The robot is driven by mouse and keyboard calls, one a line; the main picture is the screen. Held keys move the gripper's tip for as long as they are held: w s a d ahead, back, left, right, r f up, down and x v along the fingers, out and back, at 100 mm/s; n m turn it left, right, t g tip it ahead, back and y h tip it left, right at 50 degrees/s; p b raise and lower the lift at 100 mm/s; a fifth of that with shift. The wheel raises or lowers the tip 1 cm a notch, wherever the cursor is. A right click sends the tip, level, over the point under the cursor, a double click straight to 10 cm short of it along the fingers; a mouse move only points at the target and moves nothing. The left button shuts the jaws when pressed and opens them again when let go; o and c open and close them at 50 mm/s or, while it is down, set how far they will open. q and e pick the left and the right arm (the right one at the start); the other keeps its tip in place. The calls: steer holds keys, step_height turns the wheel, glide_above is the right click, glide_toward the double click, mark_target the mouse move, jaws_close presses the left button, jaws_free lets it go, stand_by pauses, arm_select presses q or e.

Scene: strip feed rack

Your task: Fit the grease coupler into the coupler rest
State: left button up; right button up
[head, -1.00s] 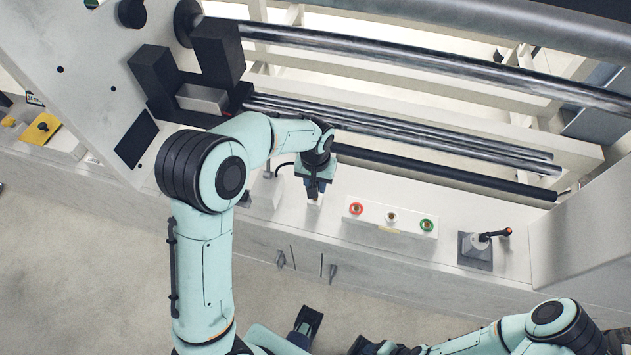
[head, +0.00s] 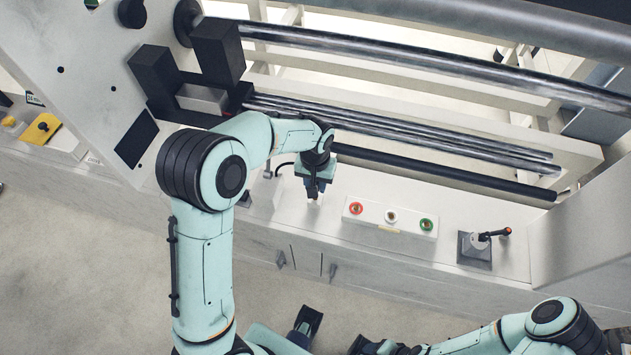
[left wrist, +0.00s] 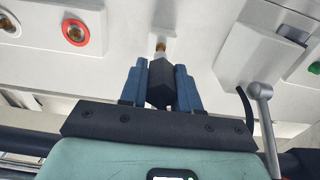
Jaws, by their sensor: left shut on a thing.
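My left gripper (head: 315,188) is above the white ledge of the machine, left of the button box. In the left wrist view, its two blue fingers (left wrist: 160,88) are shut on the grease coupler, a dark block-like body (left wrist: 160,84) with a brass tip (left wrist: 160,47). The tip points at a small pale block (left wrist: 168,42) on the ledge, which looks like the coupler rest. I cannot tell whether the tip touches it or is inside it. In the head view the gripper mostly hides the coupler. My right gripper (head: 378,347) is low at the bottom edge, its fingers unclear.
A joystick (head: 480,246) stands farther right. A white block (left wrist: 245,50) with a grey lever (left wrist: 264,115) is close beside the left gripper. Dark and steel rollers (head: 440,173) run behind it.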

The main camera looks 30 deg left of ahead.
arm_select(q)
steer(key=shift+f+b, duration=0.6)
steer(key=shift+f, duration=0.4)
stand_by(0.4)
steer(key=o, duration=1.1)
steer(key=shift+r, duration=0.1)
step_height(320, 180, up, 13)
steer(key=shift+s+r+p, duration=0.1)
steer(key=shift+s+p, duration=0.05)
steer(key=shift+p, duration=0.6)
